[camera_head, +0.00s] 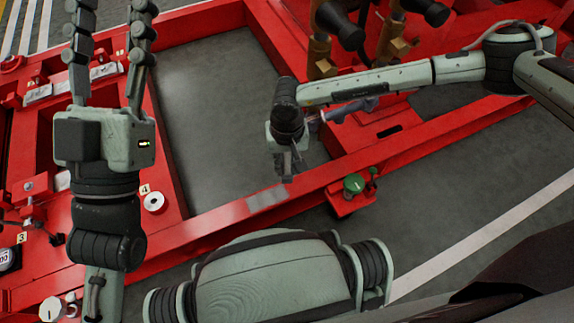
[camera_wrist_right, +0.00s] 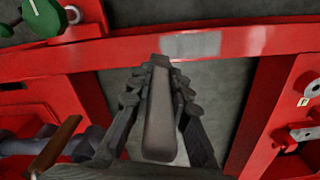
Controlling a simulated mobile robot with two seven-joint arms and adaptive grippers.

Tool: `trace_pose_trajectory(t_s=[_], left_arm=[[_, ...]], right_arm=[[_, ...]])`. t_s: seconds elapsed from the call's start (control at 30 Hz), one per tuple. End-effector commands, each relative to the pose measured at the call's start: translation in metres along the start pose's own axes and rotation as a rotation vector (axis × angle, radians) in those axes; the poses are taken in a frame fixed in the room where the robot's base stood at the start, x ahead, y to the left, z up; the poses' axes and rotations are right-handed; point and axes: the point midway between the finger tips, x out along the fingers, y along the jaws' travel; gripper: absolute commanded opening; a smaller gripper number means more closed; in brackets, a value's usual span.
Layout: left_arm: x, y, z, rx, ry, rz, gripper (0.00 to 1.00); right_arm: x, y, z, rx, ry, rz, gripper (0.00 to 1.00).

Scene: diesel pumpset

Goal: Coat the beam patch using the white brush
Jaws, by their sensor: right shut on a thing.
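The beam patch is a pale grey rectangle (camera_head: 267,197) on the red beam, right of centre in the wrist view (camera_wrist_right: 190,45). My right gripper (camera_head: 287,165) is over the frame opening, just behind the beam. In the wrist view its fingers (camera_wrist_right: 160,75) are shut on a long grey-brown object (camera_wrist_right: 160,115), which I take for the brush. Its tip overlaps the beam's edge, left of the patch; whether it touches the beam is unclear. The bristles cannot be made out. My left gripper (camera_head: 110,40) points up at the left, fingers apart, empty.
A small red shelf (camera_head: 350,204) on the beam's near side carries a green container (camera_head: 353,184). The red frame (camera_head: 177,172) surrounds an opening over grey floor. White round parts (camera_head: 153,201) with number tags are at the left. Brass fittings (camera_head: 392,45) stand behind.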

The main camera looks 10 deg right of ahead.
Motion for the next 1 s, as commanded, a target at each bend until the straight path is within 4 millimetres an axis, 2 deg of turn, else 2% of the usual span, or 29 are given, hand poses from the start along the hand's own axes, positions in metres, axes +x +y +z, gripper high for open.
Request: trace_pose_trajectory(t_s=[0.03,0.2,0.57,1.0], left_arm=[[0.004,0.000,-0.006,0.000,0.000,0.000,0.42],[0.010,0.001,-0.014,0.000,0.000,0.000,0.42],[0.010,0.001,-0.013,0.000,0.000,0.000,0.42],[0.009,0.001,-0.013,0.000,0.000,0.000,0.42]], right_arm=[[-0.009,0.000,0.000,0.000,0.001,-0.001,0.00],[-0.024,0.000,0.000,0.000,0.000,-0.002,0.00],[-0.025,0.001,0.000,0.000,0.000,-0.001,0.00],[-0.025,0.040,-0.014,0.002,0.001,0.000,0.00]])
